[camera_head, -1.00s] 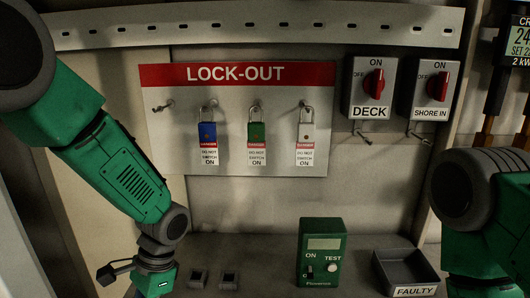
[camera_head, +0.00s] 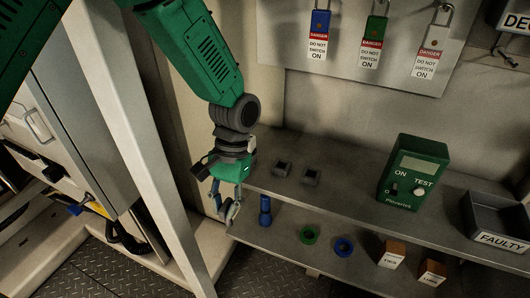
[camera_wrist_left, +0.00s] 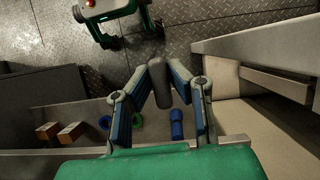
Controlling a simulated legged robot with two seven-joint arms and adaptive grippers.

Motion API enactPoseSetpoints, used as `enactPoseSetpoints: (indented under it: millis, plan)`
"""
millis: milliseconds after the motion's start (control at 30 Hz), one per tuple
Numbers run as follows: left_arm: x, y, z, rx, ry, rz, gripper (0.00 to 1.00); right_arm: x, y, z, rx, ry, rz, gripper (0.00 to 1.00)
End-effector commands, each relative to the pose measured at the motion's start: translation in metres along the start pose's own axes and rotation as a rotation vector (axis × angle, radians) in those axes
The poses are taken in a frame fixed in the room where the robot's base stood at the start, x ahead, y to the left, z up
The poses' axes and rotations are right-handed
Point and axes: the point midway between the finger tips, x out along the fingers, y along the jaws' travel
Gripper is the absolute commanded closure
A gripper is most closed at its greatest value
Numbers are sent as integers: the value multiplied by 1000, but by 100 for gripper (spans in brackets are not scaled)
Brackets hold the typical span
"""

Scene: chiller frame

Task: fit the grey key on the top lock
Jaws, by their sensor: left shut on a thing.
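My left gripper (camera_head: 230,208) points down in front of the lower shelf's left end. In the wrist view its fingers (camera_wrist_left: 162,85) are closed around a dark grey, rounded piece (camera_wrist_left: 162,92), which I take for the grey key; its far end is hard to make out. In the head view the fingers mostly hide it. No lock marked as top can be told apart. A blue padlock (camera_head: 320,33), a green padlock (camera_head: 373,40) and a white padlock (camera_head: 429,52) hang side by side on the board, away from the gripper. My right gripper is out of view.
Above stand two small dark holders (camera_head: 311,177), a green tester (camera_head: 413,175) and a FAULTY tray (camera_head: 500,238). A white post (camera_head: 150,150) stands left.

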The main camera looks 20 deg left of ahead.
Motion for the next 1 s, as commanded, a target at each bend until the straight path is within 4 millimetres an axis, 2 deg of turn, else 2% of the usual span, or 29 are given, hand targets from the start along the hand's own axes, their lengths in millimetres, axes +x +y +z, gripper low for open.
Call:
enactPoseSetpoints:
  millis: [167, 500, 700, 800, 1000]
  plan:
    - [-12, 16, 0, 64, 3, -27, 100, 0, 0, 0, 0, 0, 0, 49]
    - [-70, 92, 0, 378, 5, -159, 100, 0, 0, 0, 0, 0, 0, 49]
    - [-100, 131, 1, 541, 2, -226, 100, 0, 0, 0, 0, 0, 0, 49]
    - [-109, 142, 1, 595, 1, -247, 100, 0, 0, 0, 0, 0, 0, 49]
    - [-117, 152, 1, 642, -1, -266, 100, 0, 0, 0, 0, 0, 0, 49]
